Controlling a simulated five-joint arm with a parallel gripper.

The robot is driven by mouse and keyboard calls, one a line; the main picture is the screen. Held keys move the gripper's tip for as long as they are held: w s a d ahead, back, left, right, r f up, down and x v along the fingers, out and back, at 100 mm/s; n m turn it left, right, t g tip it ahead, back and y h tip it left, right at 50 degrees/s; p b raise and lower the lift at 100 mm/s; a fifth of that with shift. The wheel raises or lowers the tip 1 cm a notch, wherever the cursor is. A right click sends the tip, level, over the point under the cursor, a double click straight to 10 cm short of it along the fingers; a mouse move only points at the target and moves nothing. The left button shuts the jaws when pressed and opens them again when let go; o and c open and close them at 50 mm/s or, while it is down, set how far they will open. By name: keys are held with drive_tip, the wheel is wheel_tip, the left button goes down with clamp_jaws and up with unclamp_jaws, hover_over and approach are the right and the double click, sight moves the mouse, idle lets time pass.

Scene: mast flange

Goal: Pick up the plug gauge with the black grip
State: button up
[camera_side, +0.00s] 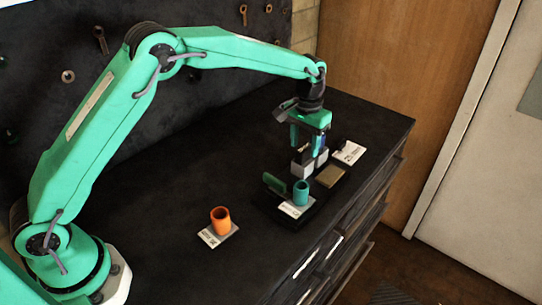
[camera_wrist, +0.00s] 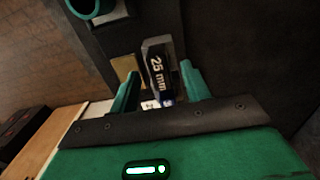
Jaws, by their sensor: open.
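A black grip marked "25 mm" (camera_wrist: 158,75) shows between the fingers in the wrist view, with a pale grey block around or behind it and a small blue part at its near end. My gripper (camera_wrist: 161,78) is open, with one green finger on each side of the grip and visible space beside it. In the side view my gripper (camera_side: 309,146) points down over pale grey blocks (camera_side: 308,165) on the bench. A bit of dark blue shows between the fingers there; the grip itself is mostly hidden.
A teal cup (camera_side: 301,193) and a small green upright plate (camera_side: 273,184) stand in front of the gripper.

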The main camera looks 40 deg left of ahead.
drive_tip(key=shift+f, duration=1.15)
clamp_jaws()
